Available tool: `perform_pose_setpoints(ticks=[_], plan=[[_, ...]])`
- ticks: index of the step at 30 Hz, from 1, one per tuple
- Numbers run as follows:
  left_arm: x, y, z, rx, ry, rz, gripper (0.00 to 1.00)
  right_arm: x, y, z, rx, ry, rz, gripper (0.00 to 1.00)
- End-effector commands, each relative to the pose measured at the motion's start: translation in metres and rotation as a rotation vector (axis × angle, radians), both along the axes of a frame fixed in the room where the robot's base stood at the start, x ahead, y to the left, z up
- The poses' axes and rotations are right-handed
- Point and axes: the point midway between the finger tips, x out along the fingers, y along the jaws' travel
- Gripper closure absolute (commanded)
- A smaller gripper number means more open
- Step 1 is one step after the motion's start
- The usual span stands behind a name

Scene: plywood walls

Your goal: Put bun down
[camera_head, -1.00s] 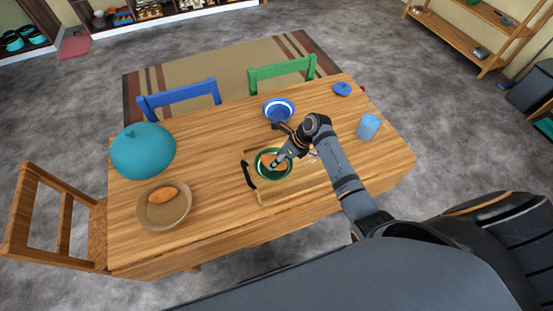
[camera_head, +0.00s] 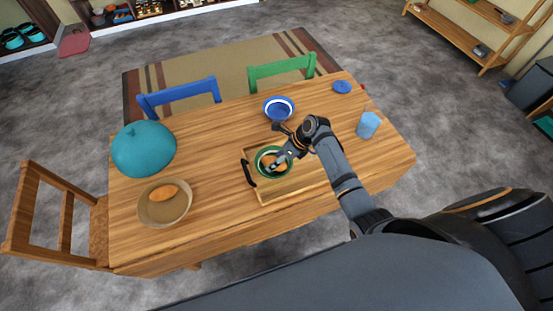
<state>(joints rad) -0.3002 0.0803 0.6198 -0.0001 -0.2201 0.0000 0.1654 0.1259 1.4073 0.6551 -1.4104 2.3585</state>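An orange-brown bun (camera_head: 268,160) lies in a green-rimmed bowl (camera_head: 262,174) on a wooden tray (camera_head: 298,187) with a dark handle. My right gripper (camera_head: 277,164) reaches down from the right into the bowl, with its fingers at the bun. The fingers partly cover the bun and are too small to tell whether they grip it. A second bun (camera_head: 163,193) lies in a tan bowl (camera_head: 155,217) at the table's left. My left gripper is not in view.
The wooden table (camera_head: 215,150) also bears a teal domed lid (camera_head: 143,150), a blue-and-white bowl (camera_head: 279,109), a blue cup (camera_head: 368,126) and a small blue object (camera_head: 342,87). Blue (camera_head: 180,96) and green (camera_head: 282,70) chairs stand behind. The table is clear between the tan bowl and tray.

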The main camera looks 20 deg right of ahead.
Motion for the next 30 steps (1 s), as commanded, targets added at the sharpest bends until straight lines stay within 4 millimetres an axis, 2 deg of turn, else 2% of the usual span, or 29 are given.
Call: perform_pose_setpoints(ticks=[8, 11, 22, 27, 30], plan=[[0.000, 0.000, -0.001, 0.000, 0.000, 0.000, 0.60, 0.000, 0.000, 0.001, 0.000, 0.000, 0.000, 0.31], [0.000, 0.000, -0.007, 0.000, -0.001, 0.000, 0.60, 0.001, 0.000, 0.011, -0.001, -0.004, 0.001, 0.31], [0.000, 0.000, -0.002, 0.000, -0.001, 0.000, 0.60, -0.015, -0.046, 0.089, -0.005, -0.002, 0.001, 0.31], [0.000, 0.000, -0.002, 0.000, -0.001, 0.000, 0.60, -0.019, -0.058, 0.109, -0.002, -0.001, 0.000, 0.31], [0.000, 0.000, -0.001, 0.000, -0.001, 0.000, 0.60, -0.020, -0.060, 0.114, 0.000, 0.000, 0.000, 0.31]])
